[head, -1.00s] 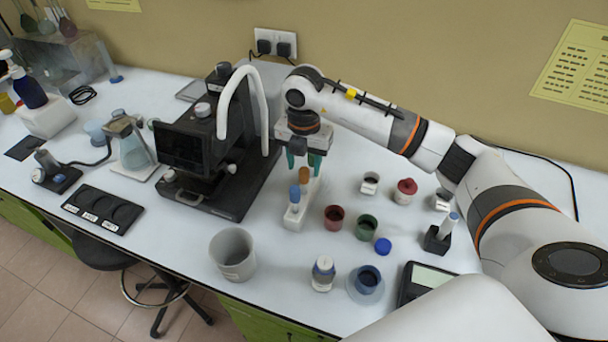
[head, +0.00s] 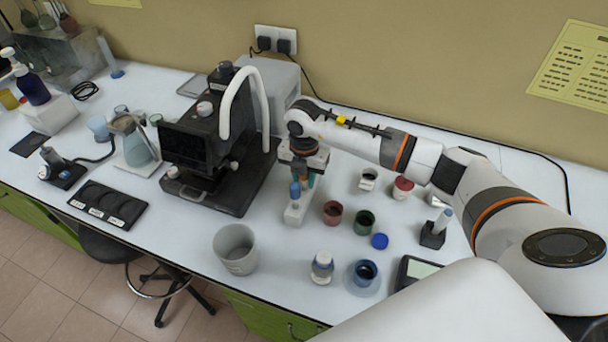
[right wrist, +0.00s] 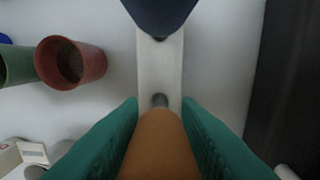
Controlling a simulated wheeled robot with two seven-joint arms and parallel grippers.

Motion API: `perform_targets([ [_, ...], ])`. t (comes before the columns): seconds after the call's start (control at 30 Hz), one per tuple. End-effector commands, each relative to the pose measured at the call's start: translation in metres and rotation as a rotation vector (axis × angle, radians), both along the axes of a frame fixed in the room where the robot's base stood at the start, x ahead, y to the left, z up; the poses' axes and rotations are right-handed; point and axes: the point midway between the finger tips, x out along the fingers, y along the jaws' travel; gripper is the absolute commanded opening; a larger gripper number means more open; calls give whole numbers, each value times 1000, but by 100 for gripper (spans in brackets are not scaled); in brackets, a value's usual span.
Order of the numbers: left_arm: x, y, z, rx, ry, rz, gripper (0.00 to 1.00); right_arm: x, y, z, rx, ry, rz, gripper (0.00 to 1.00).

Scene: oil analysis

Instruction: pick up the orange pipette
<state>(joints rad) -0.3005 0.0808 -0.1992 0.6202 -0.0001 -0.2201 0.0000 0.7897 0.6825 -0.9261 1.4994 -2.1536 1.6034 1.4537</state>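The orange pipette (right wrist: 160,148) stands in the white pipette stand (right wrist: 158,70), seen from above in the right wrist view. My right gripper (right wrist: 160,110) has its teal fingers on both sides of the orange part, with no clear gap. In the head view my right gripper (head: 304,178) is low at the stand (head: 297,211) and mostly hides the orange pipette. The blue pipette (head: 295,192) stands in front of it in the same stand; its dark blue top (right wrist: 160,12) shows at the upper edge of the wrist view. My left gripper is not in view.
A black instrument (head: 215,140) with a white tube stands close left of the stand. A red cup (head: 333,212) and a green cup (head: 364,222) stand close right. A grey beaker (head: 235,248) and small bottle (head: 322,267) are nearer the front edge. Bare table lies between them.

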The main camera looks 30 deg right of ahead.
Motion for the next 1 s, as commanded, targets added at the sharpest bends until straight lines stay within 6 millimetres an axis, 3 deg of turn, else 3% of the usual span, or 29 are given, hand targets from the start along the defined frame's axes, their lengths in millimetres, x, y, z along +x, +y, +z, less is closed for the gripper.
perform_targets([
  [0.47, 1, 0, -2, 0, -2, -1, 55, 1, -1, 5, 0, -1, -1, 19],
  [0.83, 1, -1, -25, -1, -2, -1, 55, 1, 0, 72, 0, -6, 0, 19],
  [1.0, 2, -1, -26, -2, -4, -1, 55, -1, -1, 96, 1, -2, -1, 19],
])
